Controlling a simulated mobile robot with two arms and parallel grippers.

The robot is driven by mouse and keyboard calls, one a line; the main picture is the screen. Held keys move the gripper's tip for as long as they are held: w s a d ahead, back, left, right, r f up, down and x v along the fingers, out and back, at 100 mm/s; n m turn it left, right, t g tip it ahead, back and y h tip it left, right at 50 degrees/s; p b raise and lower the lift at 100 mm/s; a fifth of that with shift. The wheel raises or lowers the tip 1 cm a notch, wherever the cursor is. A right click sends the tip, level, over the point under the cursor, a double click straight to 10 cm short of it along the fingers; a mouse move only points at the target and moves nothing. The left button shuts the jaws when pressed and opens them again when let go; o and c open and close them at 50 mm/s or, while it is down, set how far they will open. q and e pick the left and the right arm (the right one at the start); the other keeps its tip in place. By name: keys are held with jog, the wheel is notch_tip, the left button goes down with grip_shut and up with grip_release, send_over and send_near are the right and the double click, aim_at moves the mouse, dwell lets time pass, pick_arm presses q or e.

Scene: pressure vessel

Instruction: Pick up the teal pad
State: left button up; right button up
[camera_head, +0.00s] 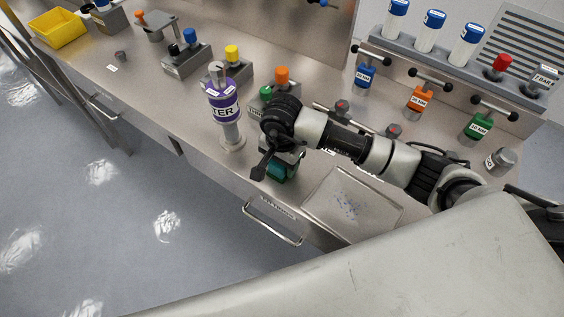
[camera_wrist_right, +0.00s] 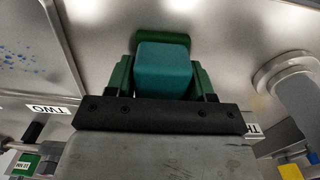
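The teal pad (camera_head: 283,172) is a small rounded block at the front edge of the steel counter, just below my right gripper (camera_head: 286,160). In the right wrist view the teal pad (camera_wrist_right: 163,70) sits between two green side pieces that look like the fingers of my right gripper (camera_wrist_right: 163,80). They flank it closely on both sides. I cannot tell whether they press on it or whether it is off the counter. A green piece shows behind the pad. My left gripper is not in view.
A purple-banded canister (camera_head: 224,108) stands upright left of my right gripper. A shallow steel tray (camera_head: 322,212) lies to the right. Button boxes with yellow (camera_head: 233,54) and orange (camera_head: 282,75) knobs stand behind. A drawer handle (camera_head: 272,232) sticks out below the counter edge.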

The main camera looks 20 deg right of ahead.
jog(key=c, duration=0.3)
jog(key=shift+r, duration=0.15)
jog(key=shift+r, duration=0.25)
jog(key=r, duration=0.1)
jog(key=r+b, duration=0.2)
jog(key=shift+s+d+r, duration=0.3)
jog(key=shift+s+r, duration=0.05)
jog(key=shift+s, duration=0.05)
jog(key=shift+s+d+r+b, duration=0.45)
jog(key=shift+s+d+r, duration=0.55)
jog(key=shift+s, duration=0.6)
jog(key=shift+s+d+r+b, duration=0.45)
jog(key=shift+s+d+r, duration=0.25)
jog(key=shift+s+r, duration=0.7)
jog(key=shift+s+d+r+b, duration=0.45)
jog(key=shift+s+d+r, duration=0.45)
jog(key=shift+s, duration=0.85)
